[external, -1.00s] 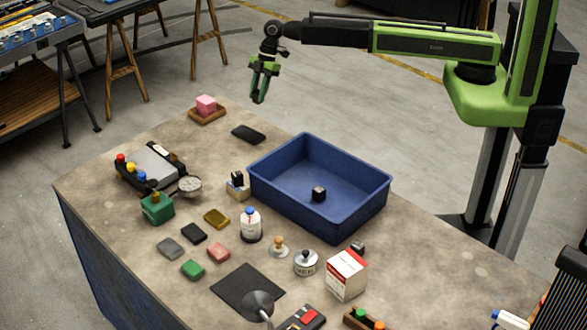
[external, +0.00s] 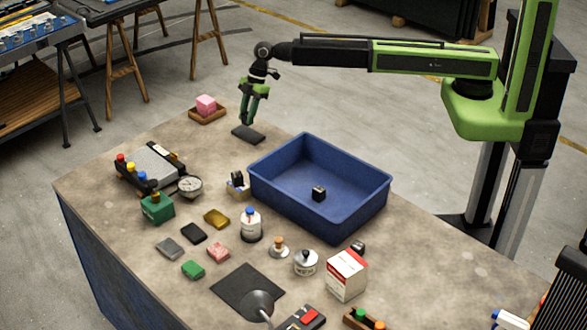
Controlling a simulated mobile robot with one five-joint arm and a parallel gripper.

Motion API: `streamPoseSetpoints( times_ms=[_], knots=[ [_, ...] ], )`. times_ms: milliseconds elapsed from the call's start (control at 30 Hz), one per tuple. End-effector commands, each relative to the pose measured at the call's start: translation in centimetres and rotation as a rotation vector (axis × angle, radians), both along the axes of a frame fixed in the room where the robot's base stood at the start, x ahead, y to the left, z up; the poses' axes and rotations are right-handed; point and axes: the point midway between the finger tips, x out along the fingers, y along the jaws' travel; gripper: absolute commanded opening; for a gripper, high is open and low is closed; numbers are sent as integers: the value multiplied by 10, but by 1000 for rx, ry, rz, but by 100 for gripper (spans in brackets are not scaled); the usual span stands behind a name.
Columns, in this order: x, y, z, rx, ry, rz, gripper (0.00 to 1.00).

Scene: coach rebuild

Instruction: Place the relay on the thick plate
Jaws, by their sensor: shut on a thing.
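My gripper (external: 247,121) points down over the far side of the table. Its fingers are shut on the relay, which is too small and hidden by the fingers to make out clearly. Right beneath the fingertips lies a flat dark slab (external: 250,136), which looks like the thick plate. The fingertips are very close to its top near the far end. I cannot tell whether the relay touches it.
A blue bin (external: 282,207) with a small black block (external: 319,194) inside stands to the right of the slab. A pink block (external: 206,103) sits in a wooden tray (external: 207,116) to the left. Several small items crowd the near table.

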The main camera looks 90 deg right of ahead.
Motion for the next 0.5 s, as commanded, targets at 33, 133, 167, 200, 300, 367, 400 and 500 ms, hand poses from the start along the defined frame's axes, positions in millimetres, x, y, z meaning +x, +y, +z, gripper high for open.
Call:
streamPoseSetpoints(
  times_ms=[33,133,167,200,300,367,400,500],
  knots=[
    [1,1,0,0,0,0,0],
    [0,0,-3,0,0,0,0],
    [0,0,-6,0,0,0,0],
    [0,0,-12,0,0,0,0],
    [0,0,-31,0,0,0,0],
    [0,0,-41,0,0,0,0],
    [0,0,-44,0,0,0,0],
    [0,0,-41,0,0,0,0]
  ],
)
